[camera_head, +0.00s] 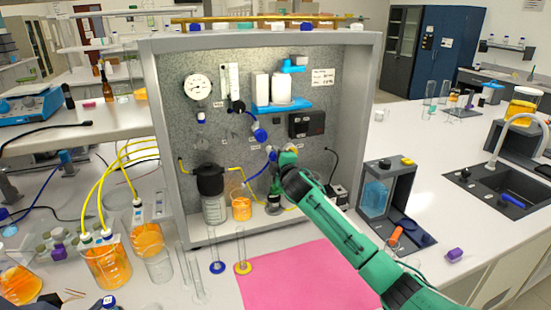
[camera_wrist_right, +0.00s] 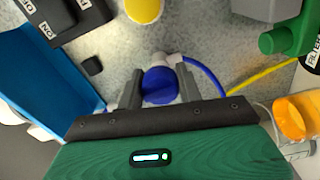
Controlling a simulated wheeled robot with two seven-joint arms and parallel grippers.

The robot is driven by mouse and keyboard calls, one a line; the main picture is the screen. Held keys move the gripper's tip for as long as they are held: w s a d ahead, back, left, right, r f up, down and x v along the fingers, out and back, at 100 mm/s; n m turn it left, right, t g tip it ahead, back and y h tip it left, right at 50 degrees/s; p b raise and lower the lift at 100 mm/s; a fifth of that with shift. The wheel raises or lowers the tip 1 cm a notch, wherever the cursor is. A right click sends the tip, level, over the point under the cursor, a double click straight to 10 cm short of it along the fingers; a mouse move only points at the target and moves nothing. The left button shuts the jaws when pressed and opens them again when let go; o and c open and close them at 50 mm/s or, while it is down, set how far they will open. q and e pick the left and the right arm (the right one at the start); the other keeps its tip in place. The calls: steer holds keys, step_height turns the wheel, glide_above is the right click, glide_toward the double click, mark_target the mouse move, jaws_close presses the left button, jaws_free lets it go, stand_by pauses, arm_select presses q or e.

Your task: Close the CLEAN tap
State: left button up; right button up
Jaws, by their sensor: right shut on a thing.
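My right gripper (camera_head: 283,158) reaches the lower middle of the grey rig panel (camera_head: 225,140), its green arm coming in from the lower right. In the right wrist view my right gripper (camera_wrist_right: 159,86) has its two grey fingers on either side of a round blue tap knob (camera_wrist_right: 160,84), shut on it. A blue tube leaves the tap to the right in that view. In the head view the knob is mostly hidden behind the gripper. I cannot read a CLEAN label on it. My left gripper is in neither view.
A green valve (camera_wrist_right: 285,40) sits near the gripper in the wrist view, with a yellow tube below it. A black box (camera_head: 306,124) is above the gripper. An orange-filled beaker (camera_head: 242,208) stands inside the rig. A pink mat (camera_head: 305,275) lies clear in front.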

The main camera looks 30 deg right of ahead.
steer(key=shift+f, duration=0.1)
steer(key=o, duration=1)
steer(key=shift+s+a, duration=0.1)
steer(key=shift+s, duration=0.35)
steer(key=b+v, duration=0.3)
steer(key=v, duration=1)
steer(key=shift+b, duration=0.3)
